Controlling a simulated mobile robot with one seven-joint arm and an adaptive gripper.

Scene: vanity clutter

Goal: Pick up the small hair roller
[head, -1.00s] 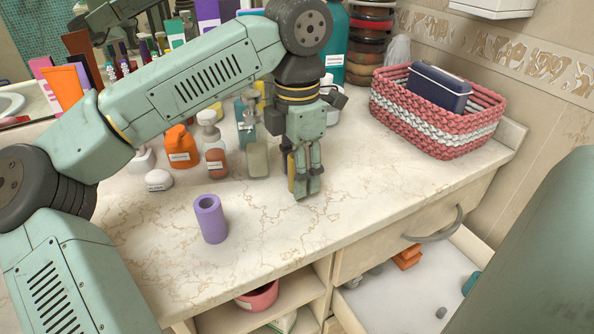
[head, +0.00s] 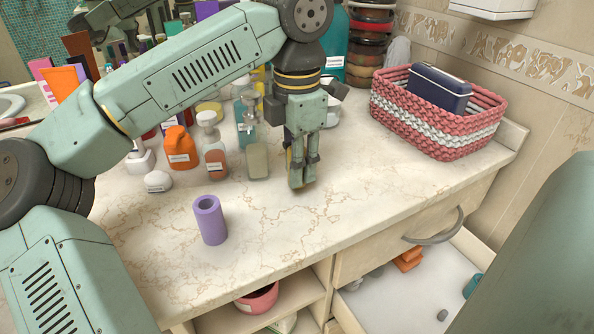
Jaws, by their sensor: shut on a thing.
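My gripper (head: 300,180) points down at the counter's middle, shut on a narrow yellow thing (head: 291,181). Only slivers of the yellow thing show beside the fingers, so I cannot tell its full shape or whether it is the small hair roller. I cannot tell whether it touches the counter. A purple hollow hair roller (head: 210,222) stands upright on the counter to the left and nearer the front edge, apart from my gripper.
A woven basket (head: 437,120) is at the right. An open drawer (head: 400,305) sits below. The counter front (head: 290,235) is clear.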

